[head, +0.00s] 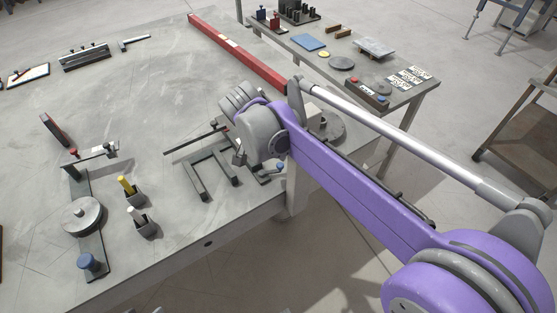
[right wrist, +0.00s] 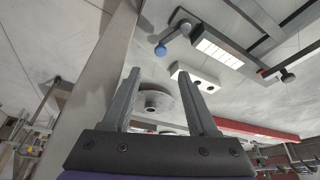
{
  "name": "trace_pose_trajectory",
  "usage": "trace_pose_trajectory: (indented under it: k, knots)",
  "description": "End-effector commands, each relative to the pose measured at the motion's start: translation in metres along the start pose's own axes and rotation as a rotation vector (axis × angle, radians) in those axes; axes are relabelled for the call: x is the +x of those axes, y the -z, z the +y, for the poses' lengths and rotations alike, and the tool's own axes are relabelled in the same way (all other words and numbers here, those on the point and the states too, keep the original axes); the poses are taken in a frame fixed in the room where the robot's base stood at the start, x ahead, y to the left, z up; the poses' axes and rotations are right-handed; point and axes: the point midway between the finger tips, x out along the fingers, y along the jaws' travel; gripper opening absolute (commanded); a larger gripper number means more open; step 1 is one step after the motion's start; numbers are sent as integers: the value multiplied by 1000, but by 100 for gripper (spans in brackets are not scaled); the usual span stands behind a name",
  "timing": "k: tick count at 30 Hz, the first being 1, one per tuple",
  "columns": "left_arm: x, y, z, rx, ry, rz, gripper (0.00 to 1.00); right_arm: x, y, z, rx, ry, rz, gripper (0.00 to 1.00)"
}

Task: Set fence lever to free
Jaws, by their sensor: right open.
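A small lever with a blue ball knob (right wrist: 161,50) shows in the right wrist view, beyond the fingertips of my right gripper (right wrist: 160,75). The blue knob also shows in the head view (head: 280,166), just below my right wrist. I take it for the fence lever, but no readable label confirms this. My right gripper's fingers are apart with nothing between them, and they do not touch the knob. In the head view my purple right arm hides the gripper and part of the fixture. My left gripper is not in view.
A grey forked frame (head: 210,170) lies beside the lever, with a long red bar (head: 235,52) behind. A round grey disc (head: 328,127) is right of my wrist. At left stand a disc fixture (head: 82,215) and yellow-topped holder (head: 127,186). The table's middle is clear.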

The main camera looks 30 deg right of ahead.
Motion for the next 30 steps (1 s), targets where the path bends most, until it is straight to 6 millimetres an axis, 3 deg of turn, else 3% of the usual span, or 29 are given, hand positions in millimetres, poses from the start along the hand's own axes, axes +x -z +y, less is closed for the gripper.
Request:
trace_pose_trajectory:
  k: [9,15,28,30]
  knots:
    - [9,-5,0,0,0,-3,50,61,-1,0,1,-1,-1,59]
    - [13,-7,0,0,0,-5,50,88,0,0,0,0,-1,59]
    - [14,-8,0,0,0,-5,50,98,-1,0,-1,1,-1,59]
    - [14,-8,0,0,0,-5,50,97,-1,0,-1,1,-1,47]
